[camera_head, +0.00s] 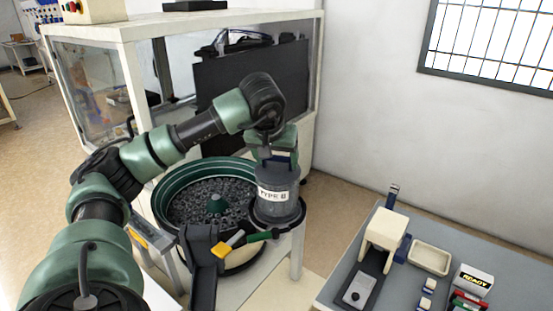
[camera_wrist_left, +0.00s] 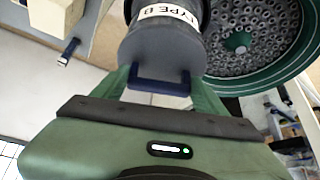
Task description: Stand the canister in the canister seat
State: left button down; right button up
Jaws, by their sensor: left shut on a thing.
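The canister (camera_head: 277,200) is a dark grey cylinder with a white label that appears to read "TYPE B" and a blue handle on top. It looks upright at the right side of the green bowl feeder. My left gripper (camera_head: 284,158) is above it and shut on its blue handle. In the left wrist view, the handle (camera_wrist_left: 160,84) sits between the green fingers of the left gripper (camera_wrist_left: 160,76). A dark round plate (camera_head: 290,222), possibly the canister seat, shows under the canister. The canister hides most of it, and I cannot tell whether they touch. My right gripper is not in view.
The green bowl feeder (camera_head: 172,181) holds many small dark parts. At right, a grey table (camera_head: 335,286) carries a cream-coloured device (camera_head: 383,228), a tray (camera_head: 430,258) and small boxes. A framed enclosure stands behind.

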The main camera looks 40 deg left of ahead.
pick_arm(q)
jog(key=shift+r+p, duration=0.15)
jog(key=shift+p, duration=0.2)
dwell(0.7)
jog(key=shift+f+b, duration=0.4)
jog(key=shift+f, duration=0.2)
dwell(0.4)
jog(key=shift+c, duration=2)
grip_release()
jog(key=shift+s+d, duration=0.1)
jog(key=shift+f, duration=0.1)
jog(key=shift+p+v, duration=0.65)
jog(key=shift+v, duration=0.2)
jog(key=p+v, duration=0.5)
jog(key=v, duration=0.4)
jog(key=shift+r+p, duration=0.2)
jog(key=shift+p, duration=0.1)
jog(key=shift+s+f, duration=0.15)
